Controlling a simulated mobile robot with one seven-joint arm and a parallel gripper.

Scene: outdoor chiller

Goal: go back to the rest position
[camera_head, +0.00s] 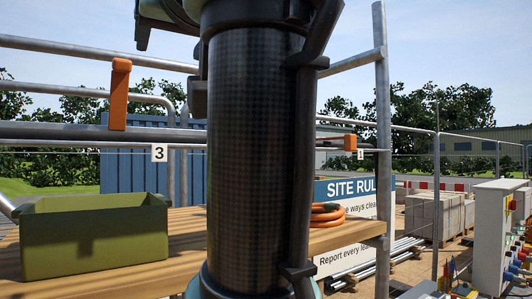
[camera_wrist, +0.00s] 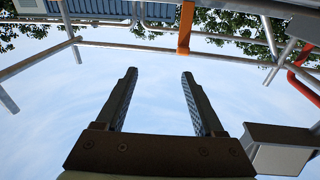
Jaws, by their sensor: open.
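My gripper (camera_wrist: 158,76) shows in the wrist view with its two dark fingers spread apart. Nothing is between the fingers; only sky shows behind them. Metal pipes and an orange bracket (camera_wrist: 185,28) lie beyond the fingertips. In the head view my dark arm link fills the middle of the picture and hides what is behind it. The gripper itself cannot be made out in the head view.
A green bin (camera_head: 95,240) stands on a wooden bench (camera_head: 180,262) at left. A coiled orange hose (camera_head: 326,215) lies on the bench right of my arm. Pipes (camera_head: 60,131) cross behind. A control cabinet (camera_head: 492,235) stands at right, and a scaffold post (camera_head: 382,150) rises nearer the middle.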

